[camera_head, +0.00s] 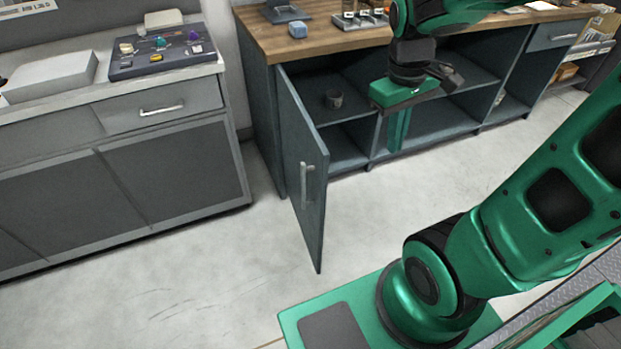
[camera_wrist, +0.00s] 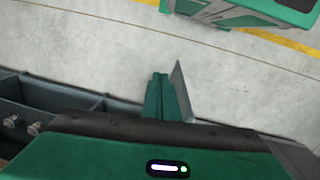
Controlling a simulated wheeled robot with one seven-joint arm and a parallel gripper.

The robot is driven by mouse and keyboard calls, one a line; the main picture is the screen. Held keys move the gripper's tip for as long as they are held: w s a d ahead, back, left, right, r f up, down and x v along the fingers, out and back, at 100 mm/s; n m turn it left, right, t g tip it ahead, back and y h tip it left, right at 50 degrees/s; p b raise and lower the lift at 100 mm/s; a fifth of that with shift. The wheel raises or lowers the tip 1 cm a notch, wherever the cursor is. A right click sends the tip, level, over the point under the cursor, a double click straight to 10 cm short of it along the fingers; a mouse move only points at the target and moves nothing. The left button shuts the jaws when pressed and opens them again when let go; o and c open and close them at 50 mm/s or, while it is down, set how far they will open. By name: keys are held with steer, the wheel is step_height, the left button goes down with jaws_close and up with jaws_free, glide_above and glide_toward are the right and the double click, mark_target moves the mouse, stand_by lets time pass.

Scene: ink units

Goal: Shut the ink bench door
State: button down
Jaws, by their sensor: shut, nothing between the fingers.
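The ink bench door (camera_head: 300,160) is a blue-grey panel that stands wide open, swung out from the left end of the bench, with a vertical metal handle (camera_head: 307,186) on its face. In the wrist view the door shows as a thin edge-on panel (camera_wrist: 182,92). My gripper (camera_head: 396,130) is in front of the bench's open shelves, right of the door, pointing down. Its green fingers (camera_wrist: 158,97) are together with nothing between them. In the head view a gap shows between the gripper and the door.
The bench's wooden top (camera_head: 345,38) carries a small blue block (camera_head: 298,29) and a rack of small items. A dark cup (camera_head: 333,99) stands on the shelf inside. A grey cabinet (camera_head: 165,170) stands to the left. The floor (camera_head: 215,270) around the door is clear.

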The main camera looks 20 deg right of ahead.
steer(key=w+a+f+n+h, duration=0.1)
steer(key=w+a+f+n, duration=0.6)
steer(key=a, duration=0.3)
steer(key=w+a+f+n+h, duration=0.1)
steer(key=w+a+f+n, duration=0.4)
steer(key=w+a+n, duration=0.35)
steer(key=s+d+f, duration=0.1)
steer(key=d+f, duration=0.4)
steer(key=f, duration=0.4)
steer(key=shift+s+d+f, duration=0.15)
steer(key=shift+s+f, duration=0.15)
steer(key=shift+f, duration=0.05)
steer(key=shift+d+n, duration=0.1)
steer(key=shift+n, duration=0.25)
